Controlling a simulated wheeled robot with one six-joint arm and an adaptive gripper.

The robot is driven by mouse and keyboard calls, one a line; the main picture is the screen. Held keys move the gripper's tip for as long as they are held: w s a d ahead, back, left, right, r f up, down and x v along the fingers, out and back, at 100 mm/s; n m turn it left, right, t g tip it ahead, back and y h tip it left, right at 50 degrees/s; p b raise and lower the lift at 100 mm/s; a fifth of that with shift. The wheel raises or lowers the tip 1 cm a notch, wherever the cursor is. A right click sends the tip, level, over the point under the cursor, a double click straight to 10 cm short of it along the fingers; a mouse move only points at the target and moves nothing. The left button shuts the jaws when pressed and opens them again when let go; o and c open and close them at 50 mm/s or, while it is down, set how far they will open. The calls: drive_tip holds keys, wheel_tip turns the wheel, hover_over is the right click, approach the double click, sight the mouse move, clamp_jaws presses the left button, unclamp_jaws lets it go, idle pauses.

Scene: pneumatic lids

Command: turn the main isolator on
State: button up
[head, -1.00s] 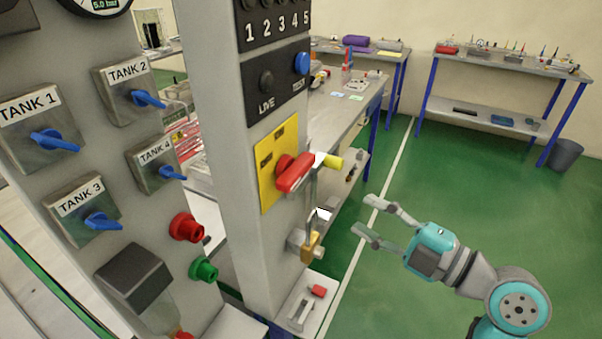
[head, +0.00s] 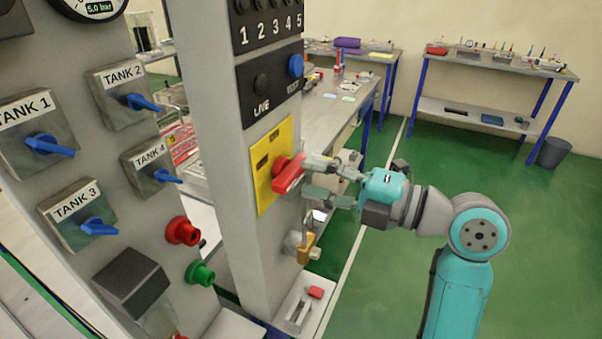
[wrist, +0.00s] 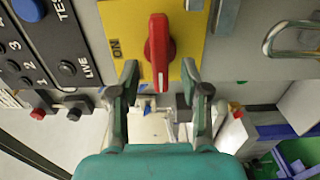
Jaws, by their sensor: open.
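The main isolator is a red handle (head: 289,174) on a yellow plate (head: 265,150), on the grey column's face. In the wrist view the red handle (wrist: 158,45) points down the picture, and the yellow plate (wrist: 125,22) carries an ON mark left of it. My gripper (head: 307,178) is at the handle's right side in the head view. In the wrist view my gripper (wrist: 160,68) is open, with one finger on each side of the handle and gaps between. I cannot tell whether either finger touches it. The OFF mark is not readable.
A brass padlock (head: 306,248) hangs below the isolator, with a metal shackle (wrist: 297,40) at right in the wrist view. LIVE and TEST buttons (head: 296,66) sit above. Tank valves with blue levers (head: 98,226) are on the left panel. Green floor (head: 540,250) is clear at right.

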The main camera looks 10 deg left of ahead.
sight(300, 175)
drive_tip(key=shift+x, duration=1.55)
clamp_jaws()
